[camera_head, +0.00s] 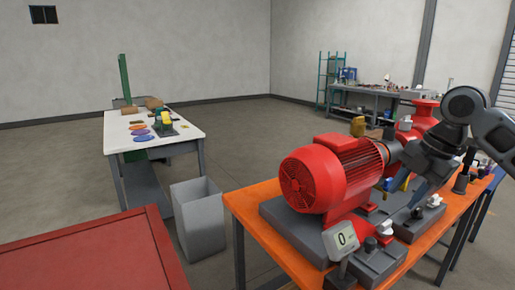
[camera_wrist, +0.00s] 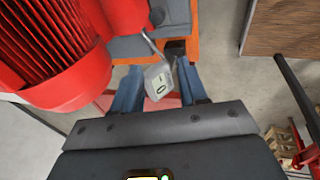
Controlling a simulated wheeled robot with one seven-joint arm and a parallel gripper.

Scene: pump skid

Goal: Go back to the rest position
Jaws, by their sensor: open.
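My gripper (camera_head: 405,193) hangs from my arm at the right of the head view, over the front right part of the orange pump table (camera_head: 265,215). In the wrist view my gripper (camera_wrist: 160,72) has its two blue fingers spread apart, with nothing held between them. In the head view this display (camera_head: 341,240) stands at the table's front, apart from the gripper. The red motor (camera_head: 315,180) is left of my gripper.
A grey bin (camera_head: 198,215) stands left of the orange table. A white table (camera_head: 120,130) with coloured discs (camera_head: 138,132) is farther left. A red surface (camera_head: 85,262) fills the lower left. A workbench (camera_head: 375,97) is at the back wall. Open floor lies between.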

